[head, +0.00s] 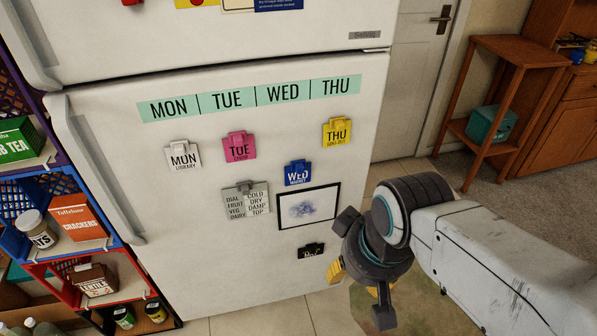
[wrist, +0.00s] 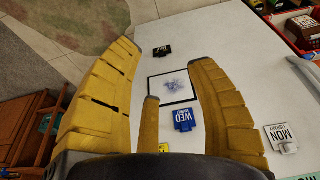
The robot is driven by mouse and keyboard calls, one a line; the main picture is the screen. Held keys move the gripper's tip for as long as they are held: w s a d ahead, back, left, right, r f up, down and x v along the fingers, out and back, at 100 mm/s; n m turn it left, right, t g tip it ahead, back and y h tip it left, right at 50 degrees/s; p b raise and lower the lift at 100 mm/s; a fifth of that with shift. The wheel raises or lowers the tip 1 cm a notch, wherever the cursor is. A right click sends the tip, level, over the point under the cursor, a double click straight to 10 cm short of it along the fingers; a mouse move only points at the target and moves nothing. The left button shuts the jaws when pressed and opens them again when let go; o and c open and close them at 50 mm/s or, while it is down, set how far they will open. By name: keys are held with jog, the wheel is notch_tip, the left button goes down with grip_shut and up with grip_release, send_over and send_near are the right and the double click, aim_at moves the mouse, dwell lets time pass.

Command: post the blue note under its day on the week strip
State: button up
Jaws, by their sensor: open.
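The blue note (head: 297,174) reads WED and hangs on the white fridge door under a blue clip, below the WED part of the strip. It also shows in the wrist view (wrist: 183,118), between my fingers in the picture. The teal week strip (head: 249,97) reads MON, TUE, WED, THU across the upper door. Only a sliver of it shows at the bottom right of the wrist view. My gripper (head: 362,283) is open and empty, in front of the door's lower right and below the blue note. Its yellow fingers (wrist: 166,58) are spread apart.
White MON (head: 182,156), pink TUE (head: 238,147) and yellow THU (head: 337,133) notes hang below the strip. A grey list (head: 246,200), a framed sketch (head: 309,207) and a black note (head: 311,251) sit lower. Shelves with goods stand left; a wooden stand (head: 490,110) stands right.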

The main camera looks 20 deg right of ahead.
jog(key=shift+w+f, duration=0.2)
jog(key=shift+f, duration=0.05)
jog(key=shift+c, duration=0.4)
jog(key=t+b, duration=1.5)
jog(key=b, duration=1.5)
send_near(301, 171)
jog(key=shift+w, duration=0.7)
jog(key=w+p, duration=0.2)
jog(key=w, duration=0.4)
jog(key=shift+w, duration=1.35)
jog(key=c, duration=0.7)
jog(key=o, duration=0.7)
